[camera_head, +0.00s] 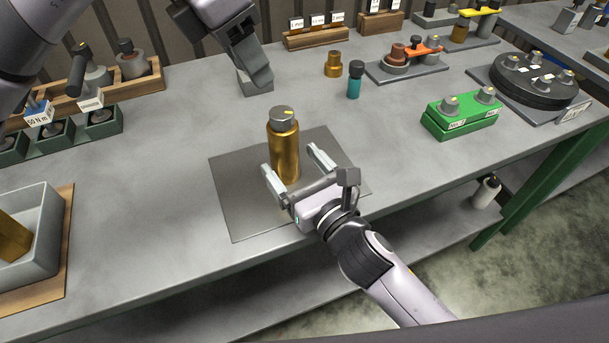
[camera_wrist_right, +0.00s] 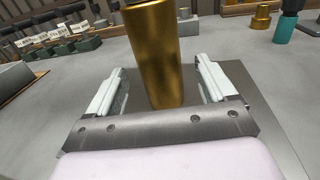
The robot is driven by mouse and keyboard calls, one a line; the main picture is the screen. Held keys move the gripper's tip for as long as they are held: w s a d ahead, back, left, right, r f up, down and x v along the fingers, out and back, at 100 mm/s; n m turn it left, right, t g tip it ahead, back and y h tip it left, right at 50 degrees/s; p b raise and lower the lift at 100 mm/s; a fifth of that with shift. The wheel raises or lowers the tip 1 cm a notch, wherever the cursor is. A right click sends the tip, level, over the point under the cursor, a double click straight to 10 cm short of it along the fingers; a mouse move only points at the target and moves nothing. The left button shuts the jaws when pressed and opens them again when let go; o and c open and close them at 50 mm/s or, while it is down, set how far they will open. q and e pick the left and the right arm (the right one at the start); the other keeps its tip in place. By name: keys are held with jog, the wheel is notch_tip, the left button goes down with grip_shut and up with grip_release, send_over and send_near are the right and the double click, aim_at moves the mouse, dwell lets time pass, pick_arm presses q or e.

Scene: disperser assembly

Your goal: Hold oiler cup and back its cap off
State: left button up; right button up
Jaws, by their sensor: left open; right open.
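The oiler cup (camera_head: 284,152) is a tall brass cylinder standing upright on a grey mat (camera_head: 237,211). Its grey cap (camera_head: 282,114) sits on top with a small yellow mark. My right gripper (camera_head: 294,162) is open, with its fingers on either side of the cup's lower body. In the right wrist view the cup (camera_wrist_right: 155,55) stands between the two fingers with a gap on each side, and its cap is out of the frame. My left gripper (camera_head: 256,88) is higher, behind and left of the cup, apart from it and empty. Its fingertips are hard to make out.
A teal bottle (camera_head: 354,82) and a small brass fitting (camera_head: 333,64) stand behind the mat. A green block (camera_head: 461,115) with grey knobs is at right. A grey bin (camera_head: 48,236) is at left. The bench between bin and mat is clear.

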aim_at(292, 163)
jog(key=shift+x, duration=1.8)
jog(key=c, duration=1.4)
